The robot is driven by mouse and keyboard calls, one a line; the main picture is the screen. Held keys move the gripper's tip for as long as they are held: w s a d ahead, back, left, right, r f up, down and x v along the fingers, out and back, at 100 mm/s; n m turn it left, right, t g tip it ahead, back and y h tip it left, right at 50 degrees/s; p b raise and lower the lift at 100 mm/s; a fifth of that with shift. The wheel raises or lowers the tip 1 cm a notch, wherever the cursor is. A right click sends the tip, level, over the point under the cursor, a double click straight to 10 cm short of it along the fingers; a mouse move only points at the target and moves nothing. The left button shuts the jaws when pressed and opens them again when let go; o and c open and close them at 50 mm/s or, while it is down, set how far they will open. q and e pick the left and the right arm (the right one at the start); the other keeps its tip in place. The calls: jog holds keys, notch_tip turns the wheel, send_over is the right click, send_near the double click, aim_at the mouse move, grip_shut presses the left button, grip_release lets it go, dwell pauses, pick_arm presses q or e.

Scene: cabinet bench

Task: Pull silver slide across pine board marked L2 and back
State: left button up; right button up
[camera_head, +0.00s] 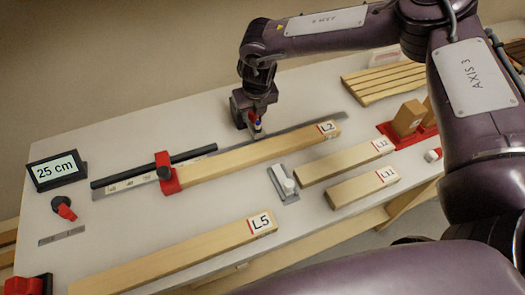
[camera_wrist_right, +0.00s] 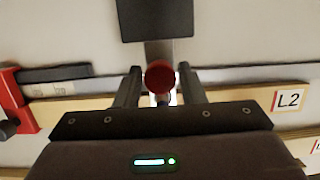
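The pine board marked L2 (camera_head: 262,154) lies lengthwise on the bench, with a thin grey metal strip (camera_head: 312,128) along its far edge. My right gripper (camera_head: 257,133) points down at the far edge of the board, near its middle. In the right wrist view, a round red knob (camera_wrist_right: 160,75) sits between the two fingers, with a gap on each side, so the gripper looks open. A grey metal bar (camera_wrist_right: 158,50) runs from behind the knob to a dark block (camera_wrist_right: 155,18). The L2 label (camera_wrist_right: 289,100) shows at right there. My left gripper is not in view.
A red stop (camera_head: 166,173) stands at the board's left end, by a ruler with a black bar. A grey plate with a white knob (camera_head: 283,180) and boards L12 (camera_head: 345,160), L11 (camera_head: 362,186) and L5 (camera_head: 185,251) lie nearer.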

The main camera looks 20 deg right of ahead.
jog(key=c, duration=0.4)
jog(key=shift+o, duration=0.2)
jog(key=p, duration=0.3)
send_over(265, 151)
jog(key=w, duration=0.3)
jog(key=shift+s, duration=0.1)
jog(key=shift+s+p, duration=0.9)
jog(key=shift+s, duration=0.7)
jog(key=shift+f, duration=0.1)
